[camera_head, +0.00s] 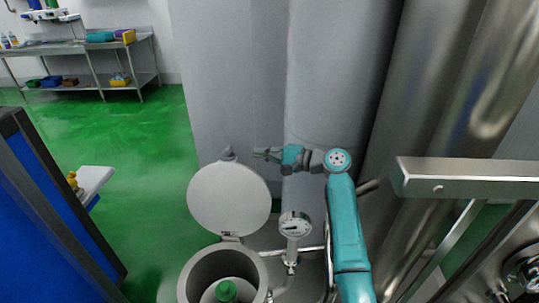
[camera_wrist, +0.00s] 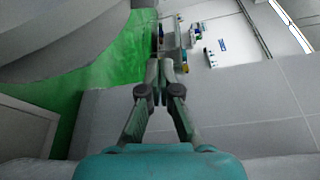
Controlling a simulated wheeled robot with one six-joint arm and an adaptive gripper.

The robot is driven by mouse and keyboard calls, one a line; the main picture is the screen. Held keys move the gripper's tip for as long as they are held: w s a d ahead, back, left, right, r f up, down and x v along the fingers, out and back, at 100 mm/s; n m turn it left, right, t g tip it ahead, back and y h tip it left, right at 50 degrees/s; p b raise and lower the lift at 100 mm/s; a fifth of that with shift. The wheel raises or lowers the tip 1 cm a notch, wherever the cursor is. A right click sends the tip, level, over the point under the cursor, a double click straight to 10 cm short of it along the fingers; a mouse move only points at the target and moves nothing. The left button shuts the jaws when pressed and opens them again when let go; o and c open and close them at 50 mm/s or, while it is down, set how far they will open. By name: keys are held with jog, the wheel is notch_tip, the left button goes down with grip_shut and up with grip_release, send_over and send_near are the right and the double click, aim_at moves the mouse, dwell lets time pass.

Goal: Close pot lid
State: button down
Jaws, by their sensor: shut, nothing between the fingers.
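The round grey pot lid (camera_head: 222,205) stands open, tilted up on its hinge (camera_head: 232,236) behind the pot. A small knob (camera_head: 229,153) shows at its top edge. My gripper (camera_head: 254,154) is just right of the lid's top, pointing left and apart from the lid in the picture. In the wrist view my gripper (camera_wrist: 160,68) has its fingers together and empty. A large grey curved surface, probably the lid, fills the upper left there.
Large metal cylinders rise behind. A metal bar (camera_head: 470,178) juts in at the right. Green floor lies open to the left, with a steel table (camera_head: 75,48) far back.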

jog(key=shift+s+a+r, duration=0.1)
jog(key=shift+s+a, duration=0.25)
jog(key=shift+a, duration=0.45)
jog(key=shift+s+a+r, duration=0.1)
jog(key=shift+s+a, duration=0.25)
jog(key=shift+a, duration=0.5)
jog(key=shift+s+a+r, duration=0.1)
jog(key=shift+s+a, duration=0.25)
jog(key=shift+a, duration=0.45)
jog(key=shift+s, duration=0.1)
